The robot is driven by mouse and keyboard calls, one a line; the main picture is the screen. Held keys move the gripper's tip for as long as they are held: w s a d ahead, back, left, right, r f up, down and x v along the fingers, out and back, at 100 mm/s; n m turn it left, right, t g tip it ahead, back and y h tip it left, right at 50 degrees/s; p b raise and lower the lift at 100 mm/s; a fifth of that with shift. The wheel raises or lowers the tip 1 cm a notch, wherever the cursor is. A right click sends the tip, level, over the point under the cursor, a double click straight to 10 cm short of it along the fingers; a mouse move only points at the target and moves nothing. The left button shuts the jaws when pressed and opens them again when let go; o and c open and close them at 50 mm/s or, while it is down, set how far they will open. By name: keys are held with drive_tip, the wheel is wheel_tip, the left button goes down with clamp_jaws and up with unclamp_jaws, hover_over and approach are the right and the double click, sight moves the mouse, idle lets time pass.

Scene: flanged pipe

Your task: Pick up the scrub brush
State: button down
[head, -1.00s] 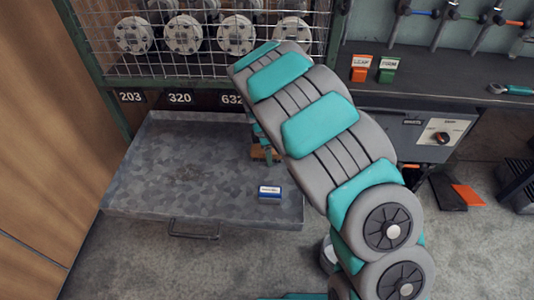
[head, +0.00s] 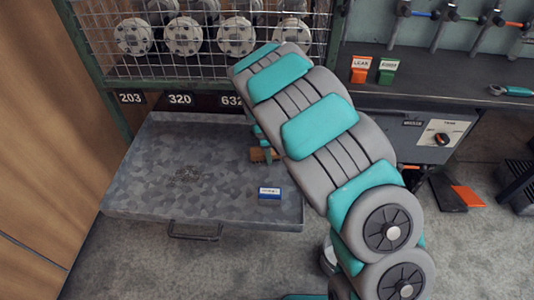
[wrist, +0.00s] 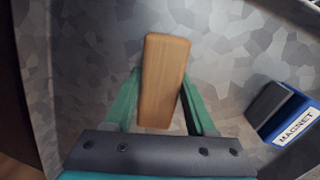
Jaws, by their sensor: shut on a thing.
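The scrub brush shows as a plain wooden block (wrist: 163,70) in the middle of the wrist view, between the two green fingers of my gripper (wrist: 160,92). The fingers are shut on its long sides. Its bristles are hidden beneath the block. In the head view, a small part of the brush (head: 259,155) shows at the left edge of my arm, over the right part of the grey metal tray (head: 150,185). My arm hides most of the gripper there. I cannot tell whether the brush touches the tray.
A blue and white box labelled MAGNET (wrist: 290,115) lies on the tray to the right of the brush; it also shows in the head view (head: 269,193). A wire-mesh rack with flanged pipes (head: 183,36) stands behind. The tray's left part is clear.

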drive_tip(key=shift+r, duration=0.1)
wheel_tip(320, 180, up, 7)
drive_tip(key=shift+f, duration=0.1)
drive_tip(key=shift+s+r, duration=0.2)
drive_tip(key=shift+r, duration=0.05)
drive_tip(key=s, duration=0.6)
drive_tip(key=s+b, duration=0.1)
drive_tip(key=s, duration=0.4)
drive_tip(key=s+b, duration=0.1)
drive_tip(key=s, duration=0.5)
drive_tip(key=shift+s+a, duration=0.3)
